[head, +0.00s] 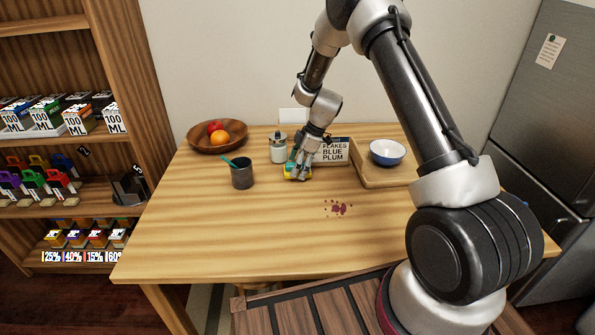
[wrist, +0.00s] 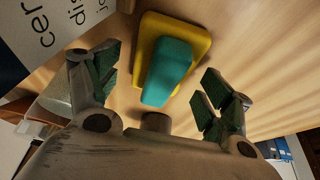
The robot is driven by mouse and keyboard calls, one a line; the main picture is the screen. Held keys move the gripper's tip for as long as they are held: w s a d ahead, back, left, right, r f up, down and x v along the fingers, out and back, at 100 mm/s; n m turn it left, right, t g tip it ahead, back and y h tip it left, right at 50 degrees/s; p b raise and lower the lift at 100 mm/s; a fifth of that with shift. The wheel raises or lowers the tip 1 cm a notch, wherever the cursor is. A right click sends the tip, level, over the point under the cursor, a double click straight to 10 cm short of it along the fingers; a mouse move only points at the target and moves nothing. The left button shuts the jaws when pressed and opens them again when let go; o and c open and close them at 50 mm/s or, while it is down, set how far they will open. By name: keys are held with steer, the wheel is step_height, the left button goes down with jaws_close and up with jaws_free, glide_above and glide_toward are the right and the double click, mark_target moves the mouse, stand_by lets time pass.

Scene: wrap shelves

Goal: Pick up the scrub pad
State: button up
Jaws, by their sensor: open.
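The scrub pad (wrist: 195,38) is a yellow pad with a teal block (wrist: 168,73) on top. It lies on the wooden table (head: 220,230), and in the wrist view it sits between and just beyond my open fingers. In the head view my gripper (head: 298,173) is low over the table at the pad, which shows only as bits of yellow and teal behind the fingers. In the wrist view my gripper (wrist: 158,92) is open and empty, with a finger on either side of the pad's near end. I cannot tell whether a finger touches it.
A jar (head: 278,148) and a dark cup (head: 242,176) stand to the left, with a fruit bowl (head: 217,136) behind. A tray (head: 384,178) with a blue bowl (head: 387,152) is at right. A dark red stain (head: 339,209) lies in front.

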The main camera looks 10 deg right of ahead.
steer(key=c, duration=1)
step_height(320, 180, up, 10)
